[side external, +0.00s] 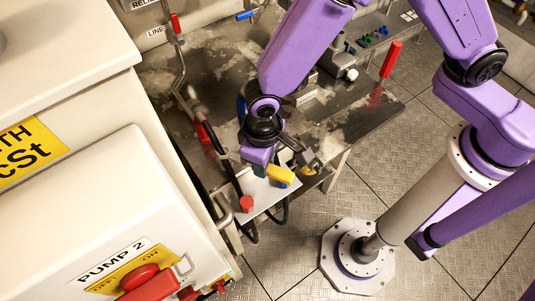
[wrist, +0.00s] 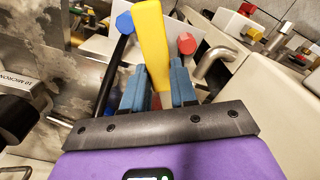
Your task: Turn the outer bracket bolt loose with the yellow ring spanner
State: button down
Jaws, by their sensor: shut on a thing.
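The yellow spanner (wrist: 153,45) stands between the two blue-grey fingers of my gripper (wrist: 159,78) in the wrist view. The gripper is shut on it, and its yellow length points away from the jaws. In the side view the yellow piece (side external: 280,173) shows just beyond my gripper (side external: 268,168), above a small white plate. The spanner's ring end cannot be made out in either view. The outer bracket bolt cannot be made out either, so I cannot tell whether the spanner is on it.
A red knob (side external: 246,203) stands near the white plate (side external: 262,194). In the wrist view a blue knob (wrist: 125,22) and a red knob (wrist: 187,43) flank the spanner, and a bent metal pipe (wrist: 214,64) is to its right. The pump cabinet (side external: 105,215) stands at left.

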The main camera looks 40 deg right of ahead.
jog(key=shift+f, duration=1.45)
jog(key=shift+f, duration=1.2)
dwell(0.4)
jog(key=w+d+n, duration=0.2)
jog(key=n, duration=0.1)
jog(key=w+d+n, duration=0.2)
jog(key=n, duration=0.1)
jog(key=shift+w+n, duration=0.15)
jog(key=shift+n, duration=0.15)
dwell(0.5)
jog(key=shift+s+a+m, duration=0.5)
jog(key=shift+s+m, duration=0.3)
jog(key=shift+m, duration=0.2)
jog(key=shift+s, duration=0.15)
